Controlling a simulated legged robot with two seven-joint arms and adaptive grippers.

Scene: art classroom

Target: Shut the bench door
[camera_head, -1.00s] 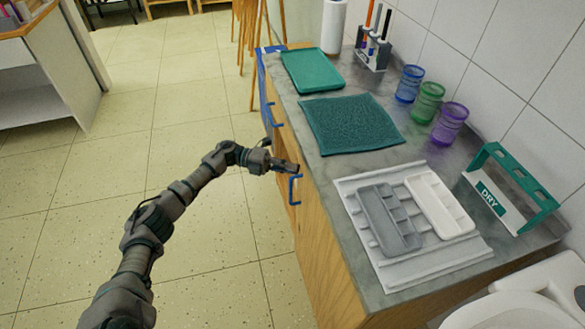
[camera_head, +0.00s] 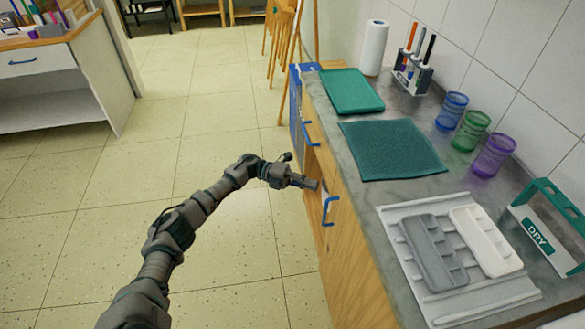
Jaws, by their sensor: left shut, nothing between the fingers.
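The wooden bench (camera_head: 352,262) with a grey stone top stands at the right, its front facing the floor on the left. A door (camera_head: 342,221) with a blue handle (camera_head: 328,210) is on its front, seen at a steep angle. A dark gap shows beside the handle, so the door seems partly open, but how far I cannot tell. My left gripper (camera_head: 311,184) is shut and empty, at the bench front just above and left of the handle. Whether it touches the door is unclear. My right gripper is not in view.
An easel (camera_head: 285,45) stands beyond. The tiled floor (camera_head: 225,250) left of the bench is clear.

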